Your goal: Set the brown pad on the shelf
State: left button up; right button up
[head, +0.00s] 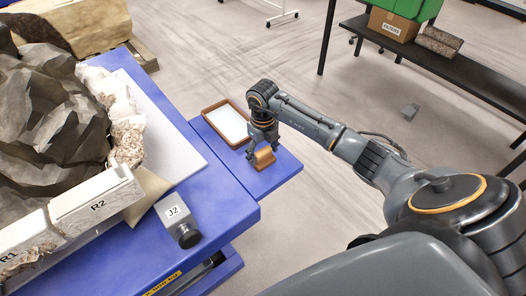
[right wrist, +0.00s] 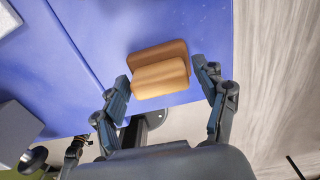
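The brown pad (head: 265,158) is a small orange-brown block with a raised part. It sits on the blue side shelf (head: 276,178) beside the larger blue table. My right gripper (head: 262,150) is directly above it, pointing down. In the right wrist view the pad (right wrist: 160,70) lies between the two spread fingers of the right gripper (right wrist: 163,88), with a visible gap on each side. The right gripper is open and not clamped on it. The pad's underside is hidden. My left gripper is not in the head view.
A brown-rimmed tray (head: 229,124) with a pale inside lies on the shelf just behind the pad. A black bench (head: 440,66) stands far right.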

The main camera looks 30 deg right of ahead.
aim_at(263, 150)
notch_tip(263, 150, up, 12)
jog(key=b, duration=0.1)
jog(key=shift+r, duration=0.2)
dwell(0.5)
dwell(0.3)
